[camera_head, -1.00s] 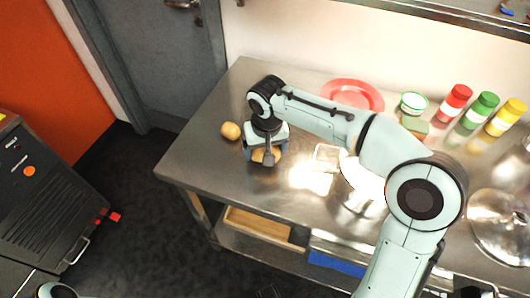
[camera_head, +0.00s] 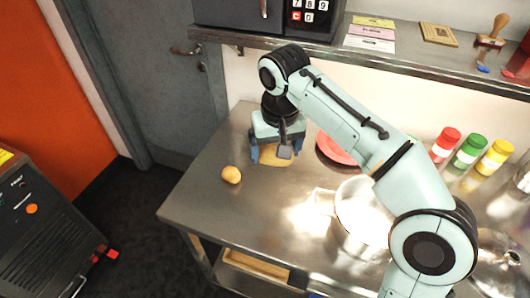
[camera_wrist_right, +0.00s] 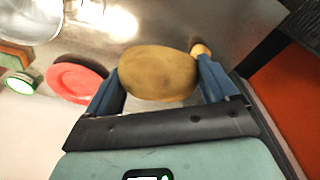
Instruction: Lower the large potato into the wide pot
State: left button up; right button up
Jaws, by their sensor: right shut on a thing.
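My right gripper (camera_head: 273,153) is shut on the large potato (camera_head: 270,158). The large potato is oval and brown-yellow, and sits between the two blue fingers in the right wrist view (camera_wrist_right: 160,74). It appears raised above the steel table, partly hidden by the gripper in the head view. The wide pot (camera_head: 345,226) is shiny metal and stands on the table to the right of the gripper, washed out by glare and partly hidden by my right arm. My left gripper is not in view.
A red plate (camera_head: 333,150) lies behind the pot. Red, green and yellow bottles (camera_head: 468,151) stand at the right. A shelf (camera_head: 400,64) overhangs the back.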

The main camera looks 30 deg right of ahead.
pick_arm(q)
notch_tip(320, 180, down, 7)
jog(key=b, duration=0.7)
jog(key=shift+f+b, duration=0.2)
jog(key=shift+b, duration=0.15)
pick_arm(e)
jog(key=s+d+f, duration=0.3)
jog(key=s+d, duration=0.7)
jog(key=s+d+f, duration=0.3)
jog(key=s+d, duration=0.8)
jog(key=shift+d, duration=0.15)
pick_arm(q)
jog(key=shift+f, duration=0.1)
pick_arm(e)
jog(key=shift+f, duration=0.2)
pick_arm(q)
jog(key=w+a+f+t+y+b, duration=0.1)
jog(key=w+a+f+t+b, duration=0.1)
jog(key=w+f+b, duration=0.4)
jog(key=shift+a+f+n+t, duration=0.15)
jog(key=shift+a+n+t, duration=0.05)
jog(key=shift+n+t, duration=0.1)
pick_arm(e)
jog(key=shift+f, duration=4.4)
pick_arm(q)
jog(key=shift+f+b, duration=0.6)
jog(key=shift+b, duration=0.05)
pick_arm(e)
jog(key=shift+f, duration=0.7)
